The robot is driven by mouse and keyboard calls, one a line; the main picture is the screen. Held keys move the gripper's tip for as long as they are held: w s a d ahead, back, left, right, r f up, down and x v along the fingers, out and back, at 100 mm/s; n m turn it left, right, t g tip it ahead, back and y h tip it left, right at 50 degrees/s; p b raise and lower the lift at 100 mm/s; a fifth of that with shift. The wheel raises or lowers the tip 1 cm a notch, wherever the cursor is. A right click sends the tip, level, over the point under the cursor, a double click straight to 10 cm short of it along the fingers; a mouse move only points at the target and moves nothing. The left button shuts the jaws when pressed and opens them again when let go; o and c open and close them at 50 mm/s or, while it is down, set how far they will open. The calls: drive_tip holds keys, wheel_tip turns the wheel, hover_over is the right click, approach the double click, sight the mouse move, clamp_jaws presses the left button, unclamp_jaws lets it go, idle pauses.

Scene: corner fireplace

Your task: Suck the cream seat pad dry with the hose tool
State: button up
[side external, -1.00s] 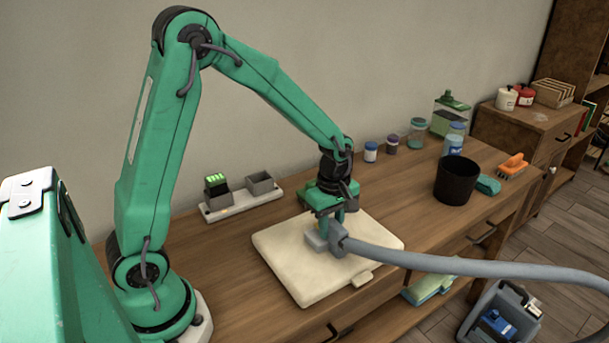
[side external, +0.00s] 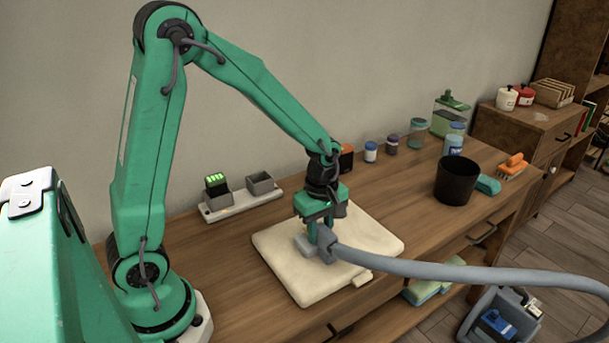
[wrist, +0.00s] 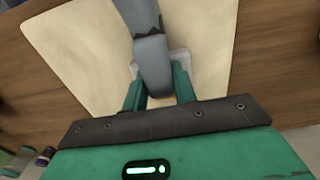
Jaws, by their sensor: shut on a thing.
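The cream seat pad (side external: 362,240) lies flat on the wooden bench top. My gripper (side external: 318,236) is shut on the grey hose tool (side external: 327,250), over the left half of the pad. The tool's pale head (side external: 305,246) appears to rest on the pad, though exact contact is hard to tell. The grey hose (side external: 430,268) runs from the tool to the right. In the wrist view the tool (wrist: 152,65) sits between the green fingers, with the pad (wrist: 80,50) beneath. Part of the pad is hidden by the tool and hose.
A blue-grey machine (side external: 500,318) stands on the floor at lower right. On the bench are a black bin (side external: 457,181), an orange brush (side external: 512,164), several jars and a white charger strip (side external: 242,200). An orange-and-black object (side external: 346,157) stands behind my wrist.

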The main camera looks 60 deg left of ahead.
drive_tip(key=shift+s, duration=0.9)
wheel_tip(320, 180, up, 8)
idle(1.6)
idle(0.4)
drive_tip(key=shift+a, duration=0.15)
idle(0.3)
